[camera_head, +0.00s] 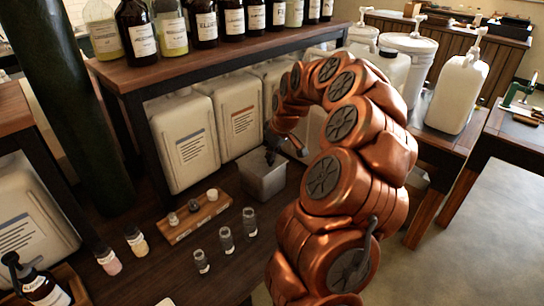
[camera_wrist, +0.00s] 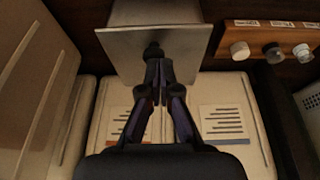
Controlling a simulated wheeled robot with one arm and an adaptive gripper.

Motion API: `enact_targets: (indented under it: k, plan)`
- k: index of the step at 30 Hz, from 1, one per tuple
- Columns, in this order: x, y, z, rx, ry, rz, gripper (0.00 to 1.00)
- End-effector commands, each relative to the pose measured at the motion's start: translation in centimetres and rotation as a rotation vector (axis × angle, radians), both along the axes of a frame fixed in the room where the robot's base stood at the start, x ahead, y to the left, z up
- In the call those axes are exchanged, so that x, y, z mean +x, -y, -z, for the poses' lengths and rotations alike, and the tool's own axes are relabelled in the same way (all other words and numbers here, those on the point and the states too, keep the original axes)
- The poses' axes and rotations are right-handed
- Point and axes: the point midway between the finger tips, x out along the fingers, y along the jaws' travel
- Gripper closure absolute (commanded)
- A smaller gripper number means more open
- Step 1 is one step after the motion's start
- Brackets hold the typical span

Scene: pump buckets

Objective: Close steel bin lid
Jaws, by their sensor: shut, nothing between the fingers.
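The steel bin (camera_head: 263,184) is a small grey metal box on the dark table, in front of the white jugs. Its lid (camera_wrist: 122,52) shows in the wrist view as a flat grey plate that appears to lie across the bin's top. I cannot tell whether it is fully seated. My gripper (camera_wrist: 155,52) is shut and empty, with its fingertips over the lid near the middle. Whether they touch it is unclear.
A wooden rack (camera_head: 196,217) with several small knobs or caps stands left of the bin. Several glass vials (camera_head: 226,240) stand in front. Large white jugs (camera_head: 186,143) stand close behind the bin, under a shelf of bottles (camera_head: 180,62).

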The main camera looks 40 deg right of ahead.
Motion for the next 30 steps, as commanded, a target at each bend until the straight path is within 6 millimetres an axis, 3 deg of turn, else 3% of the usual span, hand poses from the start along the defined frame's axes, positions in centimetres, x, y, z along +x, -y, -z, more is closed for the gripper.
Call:
enact_targets:
  k: [3, 15, 21, 30]
  plan:
    - [0.1, -0.1, -2.9, -0.009, 0.016, 0.001, 1.0]
    - [-2.5, 0.2, -10.1, -0.014, 0.021, 0.005, 1.0]
    - [-3.1, 0.1, -11.8, -0.012, 0.019, 0.003, 1.0]
    - [-3.3, 0.0, -12.2, -0.011, 0.017, 0.003, 1.0]
